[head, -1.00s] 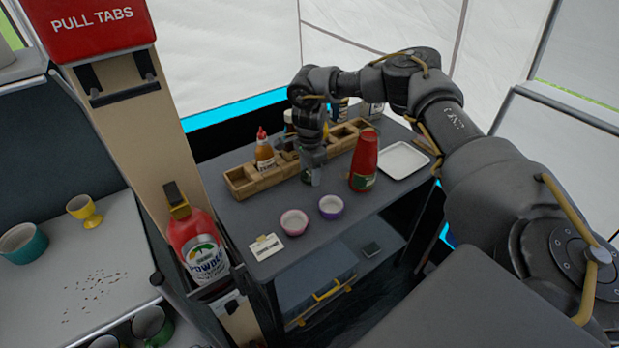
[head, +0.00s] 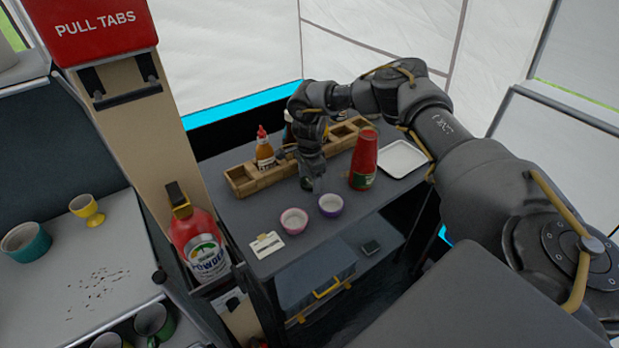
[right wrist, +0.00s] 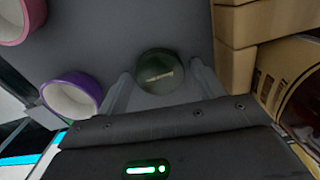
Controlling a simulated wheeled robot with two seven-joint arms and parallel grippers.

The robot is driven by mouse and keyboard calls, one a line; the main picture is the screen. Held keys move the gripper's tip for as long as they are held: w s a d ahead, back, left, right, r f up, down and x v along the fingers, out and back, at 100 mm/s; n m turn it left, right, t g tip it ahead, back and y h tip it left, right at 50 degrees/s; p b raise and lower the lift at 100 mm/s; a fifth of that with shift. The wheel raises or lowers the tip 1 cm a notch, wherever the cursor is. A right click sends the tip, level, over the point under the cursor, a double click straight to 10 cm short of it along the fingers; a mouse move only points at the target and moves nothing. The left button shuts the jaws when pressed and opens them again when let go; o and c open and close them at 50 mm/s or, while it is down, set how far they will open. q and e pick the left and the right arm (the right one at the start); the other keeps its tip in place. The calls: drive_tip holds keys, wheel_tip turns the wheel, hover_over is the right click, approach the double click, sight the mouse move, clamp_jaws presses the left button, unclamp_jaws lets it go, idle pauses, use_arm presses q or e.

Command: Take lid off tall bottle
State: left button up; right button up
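My right gripper (head: 313,184) is over the dark table, left of the tall red bottle (head: 363,162). In the right wrist view its two fingers (right wrist: 163,88) are spread on either side of a dark green round thing (right wrist: 158,72), seen from above. A small gap seems to show on the left side; I cannot tell whether the right finger touches it. In the head view this small dark thing (head: 306,184) is partly hidden by the gripper. I cannot tell if it is a lid or a bottle. The red bottle stands upright. My left gripper is not in view.
A white tray (head: 402,159) lies to the right. A red extinguisher (head: 197,240) is at left.

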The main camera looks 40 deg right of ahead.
sight(309, 181)
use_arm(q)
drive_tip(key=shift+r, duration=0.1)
use_arm(e)
drive_tip(key=shift+o, duration=0.4)
drive_tip(key=shift+r, duration=0.15)
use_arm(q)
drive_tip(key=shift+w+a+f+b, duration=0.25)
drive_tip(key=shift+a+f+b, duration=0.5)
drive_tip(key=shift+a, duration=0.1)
use_arm(e)
wheel_tip(309, 181, up, 12)
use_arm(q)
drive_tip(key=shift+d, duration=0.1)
